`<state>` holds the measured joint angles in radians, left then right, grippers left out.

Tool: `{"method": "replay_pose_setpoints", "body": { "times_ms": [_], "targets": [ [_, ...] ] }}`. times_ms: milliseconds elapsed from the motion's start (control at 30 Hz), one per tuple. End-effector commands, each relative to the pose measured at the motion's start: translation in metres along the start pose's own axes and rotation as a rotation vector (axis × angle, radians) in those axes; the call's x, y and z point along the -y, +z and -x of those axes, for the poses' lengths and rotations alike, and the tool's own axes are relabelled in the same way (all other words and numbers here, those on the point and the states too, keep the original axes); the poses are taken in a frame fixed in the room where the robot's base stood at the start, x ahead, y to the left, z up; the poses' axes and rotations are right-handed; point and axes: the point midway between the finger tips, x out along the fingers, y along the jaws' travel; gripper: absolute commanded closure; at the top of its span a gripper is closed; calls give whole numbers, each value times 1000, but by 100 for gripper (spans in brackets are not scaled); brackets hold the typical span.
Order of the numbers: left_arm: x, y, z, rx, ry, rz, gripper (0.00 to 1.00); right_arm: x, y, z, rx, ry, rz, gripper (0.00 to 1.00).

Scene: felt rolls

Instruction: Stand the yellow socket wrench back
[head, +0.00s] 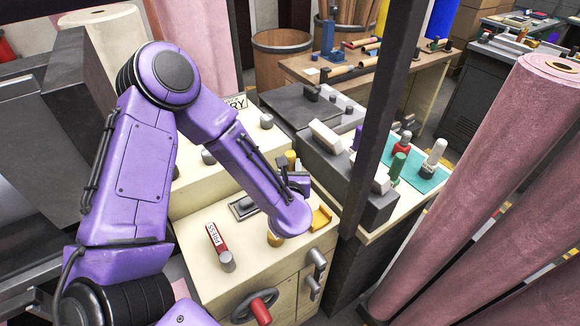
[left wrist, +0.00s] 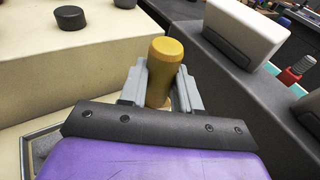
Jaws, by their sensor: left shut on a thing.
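My left gripper (head: 294,180) is over the cream cabinet, at the end of the purple arm. In the left wrist view its two grey fingers (left wrist: 160,95) are shut on the yellow socket wrench (left wrist: 165,65), one on each side. The wrench shows as a rounded yellow-brown grip standing up between the fingers; its lower part is hidden. In the head view, a small yellow top (head: 290,157) shows just beyond the gripper. I cannot tell whether its lower end touches anything. My right gripper is not in view.
A dark post (head: 385,110) rises to the right. Pink rolls (head: 490,170) lean at right.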

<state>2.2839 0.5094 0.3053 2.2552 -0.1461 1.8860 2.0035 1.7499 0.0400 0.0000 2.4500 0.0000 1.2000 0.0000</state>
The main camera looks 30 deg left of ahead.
Motion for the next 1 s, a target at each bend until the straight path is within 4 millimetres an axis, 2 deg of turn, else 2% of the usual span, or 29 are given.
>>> {"method": "replay_pose_setpoints", "body": {
  "times_ms": [533, 567, 633, 1000],
  "targets": [
    [0, -9, -2, 1, 0, 1, 100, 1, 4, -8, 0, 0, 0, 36],
    [0, -8, -2, 1, 0, 1, 61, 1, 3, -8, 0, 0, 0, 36],
    [0, -8, -2, 1, 0, 1, 39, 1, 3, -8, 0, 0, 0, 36],
    [0, -8, -2, -1, 0, 0, 38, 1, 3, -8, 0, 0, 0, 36]
  ]
}}
